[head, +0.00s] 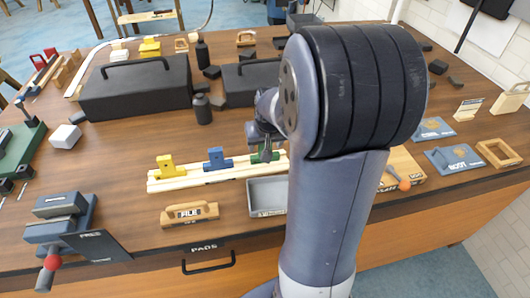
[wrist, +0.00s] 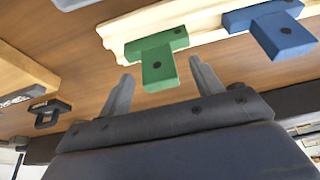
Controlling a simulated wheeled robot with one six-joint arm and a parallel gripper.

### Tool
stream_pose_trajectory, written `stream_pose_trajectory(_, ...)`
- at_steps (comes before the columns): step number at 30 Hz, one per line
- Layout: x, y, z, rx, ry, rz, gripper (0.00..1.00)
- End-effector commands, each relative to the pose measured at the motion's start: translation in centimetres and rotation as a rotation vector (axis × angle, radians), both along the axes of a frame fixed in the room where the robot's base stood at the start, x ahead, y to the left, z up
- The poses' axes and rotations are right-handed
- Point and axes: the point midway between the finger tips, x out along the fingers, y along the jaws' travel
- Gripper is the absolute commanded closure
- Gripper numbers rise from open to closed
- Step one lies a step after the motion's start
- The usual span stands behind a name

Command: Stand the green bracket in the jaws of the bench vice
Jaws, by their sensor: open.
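The green bracket (wrist: 157,58) sits on a pale wooden rail (wrist: 200,14), with its near end between my fingers in the wrist view. In the head view the bracket (head: 263,156) is at the rail's right end, partly hidden by my arm. My gripper (wrist: 161,70) is open, one finger on each side of the bracket, with gaps showing. In the head view my gripper (head: 264,140) is just above the bracket, mostly covered by my arm. The bench vice (head: 62,215), blue-grey with a red-knobbed handle, stands at the front left; no bracket shows in its jaws.
A blue bracket (head: 216,158) and a yellow bracket (head: 166,166) sit on the same rail. A grey tray (head: 266,197) and a wooden file block (head: 190,214) lie in front. A black toolbox (head: 135,88) stands behind.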

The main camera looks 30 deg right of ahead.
Motion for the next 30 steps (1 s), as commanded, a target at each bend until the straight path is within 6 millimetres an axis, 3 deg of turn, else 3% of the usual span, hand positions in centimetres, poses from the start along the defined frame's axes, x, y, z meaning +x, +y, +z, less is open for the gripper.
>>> stream_pose_trajectory(7, 1.0, -0.4, -2.3, 0.0, 0.001, 0.0, 0.38)
stream_pose_trajectory(16, 1.1, -0.4, -2.6, 0.0, 0.0, 0.0, 0.38)
stream_pose_trajectory(30, 1.1, -0.4, -2.6, 0.0, -0.001, 0.0, 0.76)
